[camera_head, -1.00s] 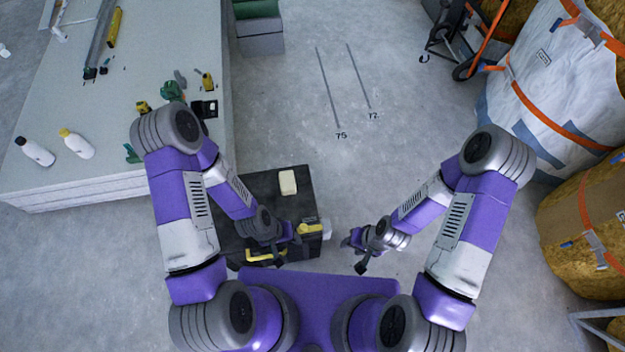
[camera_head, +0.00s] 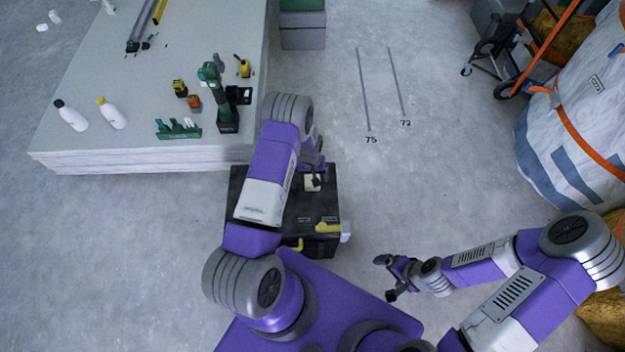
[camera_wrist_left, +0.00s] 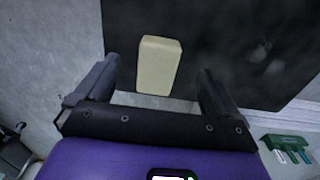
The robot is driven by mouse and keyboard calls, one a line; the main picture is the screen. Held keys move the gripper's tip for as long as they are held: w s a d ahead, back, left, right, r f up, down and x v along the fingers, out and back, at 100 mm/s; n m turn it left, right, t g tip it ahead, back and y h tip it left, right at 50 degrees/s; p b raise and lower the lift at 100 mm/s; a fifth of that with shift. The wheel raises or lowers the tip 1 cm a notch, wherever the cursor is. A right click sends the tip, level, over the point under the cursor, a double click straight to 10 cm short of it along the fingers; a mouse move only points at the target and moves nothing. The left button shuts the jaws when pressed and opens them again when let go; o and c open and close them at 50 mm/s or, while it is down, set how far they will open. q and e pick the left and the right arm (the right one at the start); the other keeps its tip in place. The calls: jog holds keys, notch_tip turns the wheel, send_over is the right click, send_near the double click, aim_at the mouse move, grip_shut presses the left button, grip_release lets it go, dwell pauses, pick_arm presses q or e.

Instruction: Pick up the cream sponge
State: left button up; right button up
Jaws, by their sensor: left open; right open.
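The cream sponge (camera_wrist_left: 159,65) lies on the black lid of the toolbox (camera_head: 329,205). In the head view it is partly covered by my left gripper (camera_head: 313,181), with a cream patch (camera_head: 309,187) showing. In the left wrist view, my left gripper's open fingers (camera_wrist_left: 158,75) point towards the sponge, one on each side in the picture. The sponge's near end reaches between them; I cannot tell how much height separates them. My right gripper (camera_head: 385,279) is open and empty, over the floor right of the toolbox.
A stack of pale boards (camera_head: 140,158) at the left carries bottles, a green drill (camera_head: 227,110) and small tools. Its edge is close to my left arm. The toolbox has yellow latches (camera_head: 328,227) at its front.

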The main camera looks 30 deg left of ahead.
aim_at(310, 179)
pick_arm(q)
jog(key=shift+w+a, duration=0.55)
jog(key=shift+a, duration=0.05)
jog(key=shift+w+a+f, duration=0.15)
jog(key=shift+a+f, duration=0.05)
jog(key=shift+f, duration=0.05)
jog(key=shift+f+b, duration=0.5)
jog(key=shift+f, duration=0.4)
jog(key=f, duration=0.1)
jog(key=f+b, duration=0.1)
jog(key=f, duration=0.1)
jog(key=f+b, duration=0.1)
jog(key=f, duration=0.1)
jog(key=shift+w+d+f, duration=0.2)
jog(key=shift+w+d, duration=0.1)
jog(key=shift+d, duration=0.05)
jog(key=shift+r, duration=0.1)
jog(key=c, duration=1)
jog(key=shift+r, duration=0.1)
jog(key=shift+c, duration=0.2)
notch_tip(310, 179, up, 10)
jog(key=p, duration=0.3)
